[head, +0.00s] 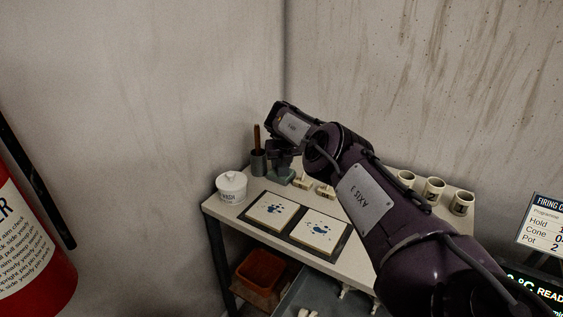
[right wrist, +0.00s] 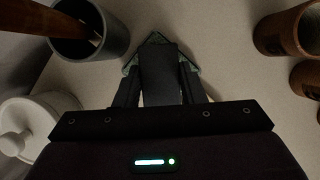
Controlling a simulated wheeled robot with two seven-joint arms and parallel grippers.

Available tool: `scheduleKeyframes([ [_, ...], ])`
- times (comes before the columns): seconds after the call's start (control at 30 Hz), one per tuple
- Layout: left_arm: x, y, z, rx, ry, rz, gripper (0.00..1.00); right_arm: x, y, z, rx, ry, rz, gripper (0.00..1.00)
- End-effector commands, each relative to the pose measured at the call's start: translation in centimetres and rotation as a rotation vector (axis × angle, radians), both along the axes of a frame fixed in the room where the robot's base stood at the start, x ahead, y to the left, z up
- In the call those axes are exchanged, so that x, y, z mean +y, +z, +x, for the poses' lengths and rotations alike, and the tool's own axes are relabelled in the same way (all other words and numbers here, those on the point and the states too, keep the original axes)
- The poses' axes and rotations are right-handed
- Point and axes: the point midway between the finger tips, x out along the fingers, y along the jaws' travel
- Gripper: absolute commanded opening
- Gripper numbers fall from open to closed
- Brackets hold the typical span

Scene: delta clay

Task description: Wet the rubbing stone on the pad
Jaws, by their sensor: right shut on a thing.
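My right gripper (head: 282,158) reaches down to the back left of the table (head: 230,208). It is shut on a dark block (right wrist: 160,72), which looks like the rubbing stone. Below the block is a grey-green pad (head: 279,178); its corners stick out around the block in the right wrist view (right wrist: 156,39). The block is over the pad, but I cannot tell whether they touch. My gripper hides most of the stone in the head view. My left gripper is not in view.
A grey-green cup (head: 258,163) holding a brown stick and a lidded white jar (head: 231,187) stand left of the gripper. Two blue-spotted white tiles (head: 320,233) lie in front. Small pale pieces (head: 301,181) lie right of the pad. Several cups (head: 433,190) stand at right.

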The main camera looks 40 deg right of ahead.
Motion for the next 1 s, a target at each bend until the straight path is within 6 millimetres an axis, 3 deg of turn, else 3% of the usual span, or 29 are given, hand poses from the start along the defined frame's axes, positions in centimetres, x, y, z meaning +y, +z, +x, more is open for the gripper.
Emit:
scheduleKeyframes([
  [0.7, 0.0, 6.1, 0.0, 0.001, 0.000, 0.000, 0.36, -0.1, 6.3, 0.1, -0.004, -0.001, -0.002, 0.18],
  [1.0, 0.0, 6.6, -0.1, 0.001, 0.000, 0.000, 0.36, -0.1, 6.8, 0.1, -0.004, 0.000, -0.002, 0.18],
])
